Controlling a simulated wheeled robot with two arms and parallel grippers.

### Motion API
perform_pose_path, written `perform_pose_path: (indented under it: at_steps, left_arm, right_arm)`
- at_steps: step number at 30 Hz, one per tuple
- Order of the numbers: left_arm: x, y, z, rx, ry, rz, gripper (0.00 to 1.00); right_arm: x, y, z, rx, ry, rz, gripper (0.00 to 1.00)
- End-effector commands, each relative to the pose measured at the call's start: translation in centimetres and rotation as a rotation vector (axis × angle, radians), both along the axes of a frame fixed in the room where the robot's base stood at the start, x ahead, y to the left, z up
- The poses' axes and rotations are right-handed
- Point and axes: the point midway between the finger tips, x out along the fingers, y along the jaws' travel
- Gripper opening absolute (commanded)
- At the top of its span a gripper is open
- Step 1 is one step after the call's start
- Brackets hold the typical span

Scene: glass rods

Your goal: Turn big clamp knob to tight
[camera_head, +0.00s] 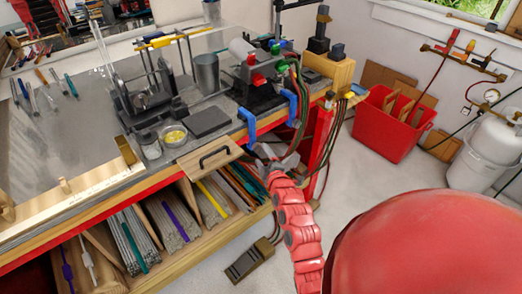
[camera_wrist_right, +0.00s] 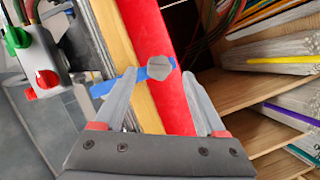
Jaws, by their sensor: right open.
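A grey faceted knob (camera_wrist_right: 160,68) sits at the end of a blue clamp part (camera_wrist_right: 128,80) in the right wrist view. My right gripper (camera_wrist_right: 160,76) is open, with one finger on each side of the knob and gaps showing. I cannot tell how deep the knob is between the fingers. In the head view, two blue clamps (camera_head: 247,126) (camera_head: 289,106) hang on the workbench edge, and my right gripper (camera_head: 277,163) is low by the bench front near them. The knob is hard to make out there. My left gripper is not in view.
The torch burner (camera_head: 262,92), with green and red knobs, stands above the clamps. Hoses (camera_head: 300,110) hang beside them. A drawer (camera_head: 210,160) and rod shelves lie to the left.

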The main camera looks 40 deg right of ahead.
Motion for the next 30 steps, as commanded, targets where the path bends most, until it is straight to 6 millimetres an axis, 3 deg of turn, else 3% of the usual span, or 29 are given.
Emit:
perform_pose_path:
  at_steps: [6, 18, 30]
  left_arm:
    - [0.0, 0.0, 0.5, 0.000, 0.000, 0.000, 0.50]
    - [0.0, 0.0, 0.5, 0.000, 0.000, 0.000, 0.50]
    - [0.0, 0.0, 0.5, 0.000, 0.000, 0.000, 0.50]
  right_arm:
    - [1.9, -0.6, -0.1, -0.002, -0.003, 0.000, 0.73]
    - [2.3, -0.7, -0.4, -0.001, -0.002, -0.001, 0.71]
    - [2.3, -0.7, -0.3, -0.001, -0.002, -0.001, 0.00]
